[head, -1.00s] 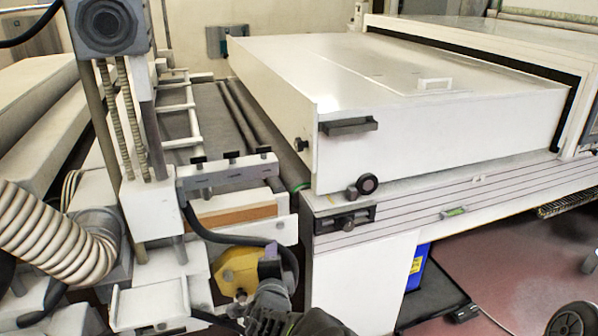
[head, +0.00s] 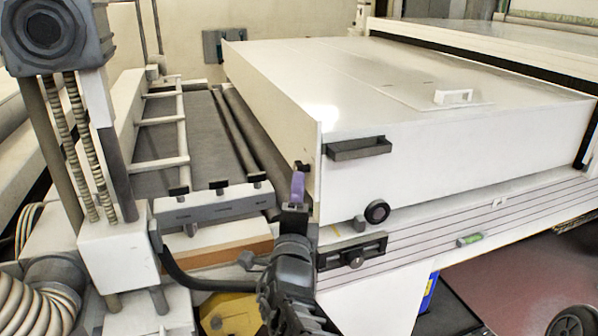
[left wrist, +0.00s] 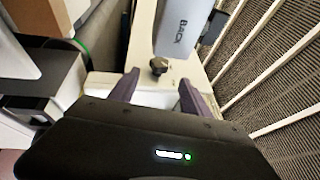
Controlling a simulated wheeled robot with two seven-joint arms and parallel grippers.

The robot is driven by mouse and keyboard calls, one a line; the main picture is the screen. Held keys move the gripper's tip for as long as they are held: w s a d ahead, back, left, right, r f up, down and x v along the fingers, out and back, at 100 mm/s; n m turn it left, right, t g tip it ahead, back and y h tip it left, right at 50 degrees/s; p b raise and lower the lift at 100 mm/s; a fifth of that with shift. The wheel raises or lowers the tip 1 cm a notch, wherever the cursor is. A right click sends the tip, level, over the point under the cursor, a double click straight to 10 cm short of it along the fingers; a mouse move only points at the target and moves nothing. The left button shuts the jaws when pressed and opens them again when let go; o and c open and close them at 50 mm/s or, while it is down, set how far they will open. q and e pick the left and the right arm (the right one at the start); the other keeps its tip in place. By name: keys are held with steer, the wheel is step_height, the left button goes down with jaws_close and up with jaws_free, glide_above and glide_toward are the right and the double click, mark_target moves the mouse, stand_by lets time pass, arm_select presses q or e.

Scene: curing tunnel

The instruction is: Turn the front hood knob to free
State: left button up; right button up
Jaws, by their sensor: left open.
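The hood (head: 450,125) is a long white box with a dark handle (head: 358,148) on its front face. A small black knob (head: 302,166) sits at its near left corner. A round black knob (head: 377,211) sits low on its front. My left gripper (head: 297,190) points up just below the corner knob and partly overlaps it. In the left wrist view, its two purple fingers (left wrist: 159,91) are apart with nothing between them. A dark knob (left wrist: 158,66) lies just beyond the fingertips, between them; I cannot see contact. My right gripper is not in view.
A grey plate lettered what looks like BACK (left wrist: 183,32) hangs close beyond the fingers. A rail with black clamps (head: 215,203) and a dark roller bed (head: 210,135) lie left of the hood. A ribbed hose (head: 40,300) is at lower left.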

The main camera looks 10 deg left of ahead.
mark_target(302, 169)
arm_select(q)
steer(key=shift+x, duration=4)
steer(key=shift+f, duration=0.1)
jaws_close()
